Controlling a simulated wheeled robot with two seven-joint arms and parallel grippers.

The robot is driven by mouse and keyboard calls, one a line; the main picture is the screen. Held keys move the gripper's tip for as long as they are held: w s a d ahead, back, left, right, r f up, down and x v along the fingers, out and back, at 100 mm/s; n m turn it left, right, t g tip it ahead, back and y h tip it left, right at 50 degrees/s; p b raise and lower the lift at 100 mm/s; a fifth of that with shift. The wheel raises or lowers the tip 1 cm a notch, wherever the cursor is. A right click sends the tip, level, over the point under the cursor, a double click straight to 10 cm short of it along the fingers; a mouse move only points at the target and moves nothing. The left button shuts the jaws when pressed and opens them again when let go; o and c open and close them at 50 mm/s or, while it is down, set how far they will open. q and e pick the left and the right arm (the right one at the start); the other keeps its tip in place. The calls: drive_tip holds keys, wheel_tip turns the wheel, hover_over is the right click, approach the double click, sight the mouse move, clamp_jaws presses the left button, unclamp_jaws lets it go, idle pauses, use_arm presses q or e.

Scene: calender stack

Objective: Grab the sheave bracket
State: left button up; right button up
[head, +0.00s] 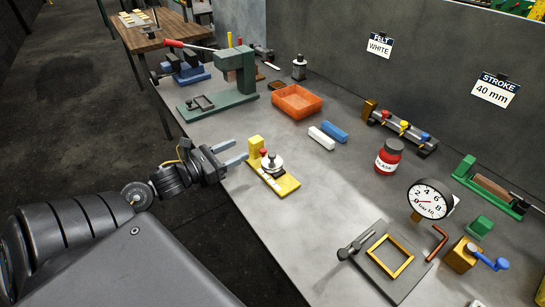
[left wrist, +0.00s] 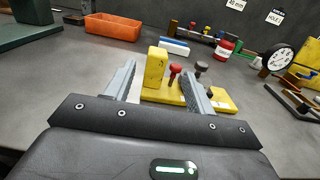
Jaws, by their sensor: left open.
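The yellow bracket (head: 286,187) stands on the grey bench, with an upright block at its left end, a red knob and a silver round wheel (head: 272,162) on its base. I take it to be the sheave bracket. In the left wrist view its yellow upright (left wrist: 155,68) shows beyond and between my fingers, and the right finger hides part of its base. My left gripper (head: 240,152) is open and empty, just left of the upright in the head view, with its fingers pointing at it. No contact is visible. My right gripper is in neither view.
Behind the bracket are a green press (head: 236,85), an orange tray (head: 297,101) and white and blue blocks (head: 334,131). To the right are a red jar (head: 389,156), a dial gauge (head: 428,199) and a framed plate (head: 375,268). Bare bench lies around the bracket.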

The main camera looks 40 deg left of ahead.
sight(260, 137)
use_arm(q)
drive_tip(key=shift+w+d+r, duration=0.1)
drive_tip(key=shift+w+r, duration=0.1)
drive_tip(key=shift+w, duration=0.7)
drive_tip(key=shift+x, duration=1)
drive_tip(key=shift+w+f, duration=0.1)
drive_tip(key=shift+w, duration=0.2)
drive_tip(key=shift+x, duration=2.65)
clamp_jaws()
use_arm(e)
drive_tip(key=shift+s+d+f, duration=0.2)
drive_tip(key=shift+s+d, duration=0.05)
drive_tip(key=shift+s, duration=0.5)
